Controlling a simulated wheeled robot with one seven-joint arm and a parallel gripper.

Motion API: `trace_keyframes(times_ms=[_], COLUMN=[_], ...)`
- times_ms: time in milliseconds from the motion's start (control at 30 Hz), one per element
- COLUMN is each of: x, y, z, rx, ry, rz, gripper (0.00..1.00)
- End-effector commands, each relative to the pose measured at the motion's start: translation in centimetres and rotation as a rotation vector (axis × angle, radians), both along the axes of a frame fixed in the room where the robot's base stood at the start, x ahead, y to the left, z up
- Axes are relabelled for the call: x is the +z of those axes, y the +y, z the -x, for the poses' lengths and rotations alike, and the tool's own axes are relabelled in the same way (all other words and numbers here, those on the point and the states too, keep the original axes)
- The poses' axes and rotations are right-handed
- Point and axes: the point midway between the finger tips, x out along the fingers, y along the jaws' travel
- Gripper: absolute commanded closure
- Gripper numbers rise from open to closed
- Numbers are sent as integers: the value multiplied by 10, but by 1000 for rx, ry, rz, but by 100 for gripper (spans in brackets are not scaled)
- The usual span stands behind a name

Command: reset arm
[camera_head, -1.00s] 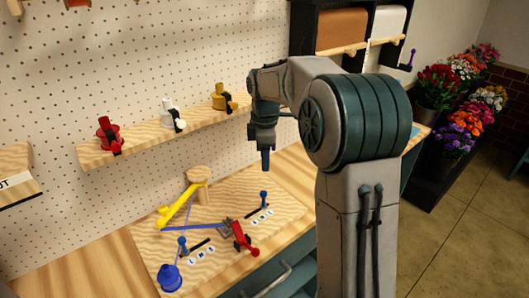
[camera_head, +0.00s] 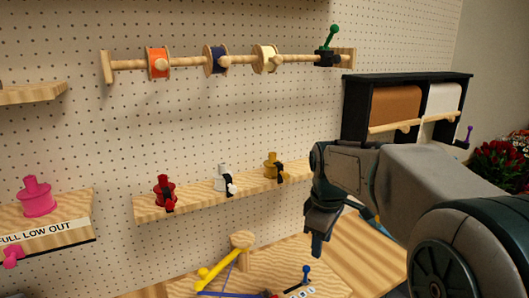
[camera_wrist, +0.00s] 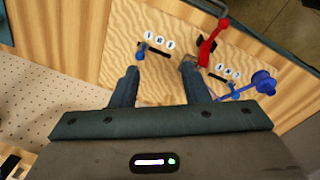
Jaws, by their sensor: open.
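My gripper (camera_head: 318,238) hangs fingers-down at the right of the head view, in front of the pegboard and above the work table. In the wrist view my gripper (camera_wrist: 158,84) has its two fingers spread apart with nothing between them. Below it lies a wooden board (camera_wrist: 113,62) with a red lever (camera_wrist: 210,42), a blue-handled slider (camera_wrist: 143,50) and a blue knob (camera_wrist: 263,82). In the head view a yellow lever (camera_head: 217,264) by a round wooden post (camera_head: 241,239) and a blue-handled slider (camera_head: 306,273) show. The gripper touches none of them.
A shelf (camera_head: 145,209) holds red (camera_head: 165,190), white (camera_head: 222,178) and yellow (camera_head: 272,165) fixtures. A rail (camera_head: 186,62) with ribbon spools runs above. A pink fixture (camera_head: 37,197) stands at left. Black paper-roll holders (camera_head: 352,105) hang behind the arm. Red flowers (camera_head: 497,165) are far right.

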Motion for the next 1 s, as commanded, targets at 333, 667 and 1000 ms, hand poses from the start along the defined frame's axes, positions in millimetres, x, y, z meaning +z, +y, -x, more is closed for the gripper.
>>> trace_keyframes(times_ms=[333, 667, 1000], x=[-11, -42, -46], y=[-6, -8, -7], z=[115, 180, 186], rx=[-535, -884, -922], ry=[-130, -192, -197], rz=[-92, -200, -213], gripper=[58, 58, 58])
